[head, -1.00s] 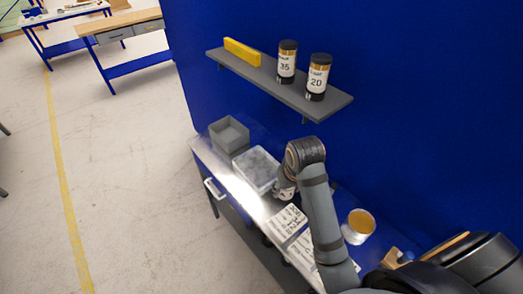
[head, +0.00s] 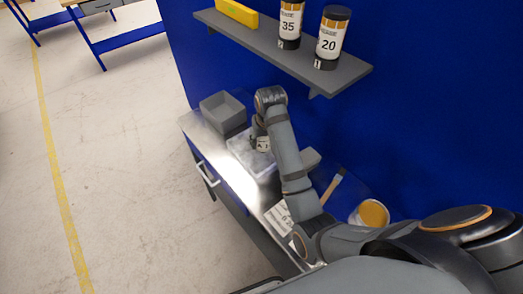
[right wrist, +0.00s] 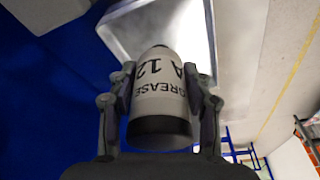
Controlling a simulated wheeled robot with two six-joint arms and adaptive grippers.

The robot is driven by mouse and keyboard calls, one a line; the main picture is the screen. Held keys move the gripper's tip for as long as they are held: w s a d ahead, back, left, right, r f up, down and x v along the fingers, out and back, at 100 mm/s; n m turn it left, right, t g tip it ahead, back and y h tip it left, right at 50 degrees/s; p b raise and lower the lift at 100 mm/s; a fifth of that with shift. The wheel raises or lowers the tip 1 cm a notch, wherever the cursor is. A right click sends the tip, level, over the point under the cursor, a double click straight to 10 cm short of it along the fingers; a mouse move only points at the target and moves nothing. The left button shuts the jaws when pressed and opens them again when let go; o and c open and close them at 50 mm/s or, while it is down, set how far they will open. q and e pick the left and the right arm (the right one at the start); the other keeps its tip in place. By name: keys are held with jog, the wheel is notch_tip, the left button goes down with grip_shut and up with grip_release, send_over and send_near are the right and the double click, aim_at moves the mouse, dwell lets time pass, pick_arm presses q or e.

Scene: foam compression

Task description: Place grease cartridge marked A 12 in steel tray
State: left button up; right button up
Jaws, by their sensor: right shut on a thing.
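My right gripper (head: 259,130) is shut on the grease cartridge (right wrist: 160,97), held across its sides. Its white label reads GREASE A 12 in the right wrist view and it has a dark end. The cartridge also shows small and partly hidden below the gripper in the head view (head: 262,144). The steel tray (head: 238,149) is a shallow metal tray on the bench; the cartridge appears over it in the head view. The tray (right wrist: 122,38) lies beyond the cartridge in the right wrist view. Whether they touch, I cannot tell. My left gripper is not in view.
A grey open bin (head: 222,113) stands behind the tray. A shelf (head: 345,73) above holds a yellow block (head: 237,13) and cartridges marked 35 (head: 290,25) and 20 (head: 331,40). Label sheets (head: 281,219) and a tub with a yellow-orange top (head: 372,213) are nearer me.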

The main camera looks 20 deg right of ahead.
aim_at(262, 147)
jog(key=shift+w+a+f, duration=0.1)
jog(key=x, duration=0.3)
jog(key=shift+a+f, duration=0.1)
jog(key=shift+f, duration=0.55)
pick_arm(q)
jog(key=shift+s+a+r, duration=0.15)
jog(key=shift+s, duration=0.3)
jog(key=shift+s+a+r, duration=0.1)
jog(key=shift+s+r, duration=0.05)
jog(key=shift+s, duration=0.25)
pick_arm(e)
jog(key=o, duration=1.4)
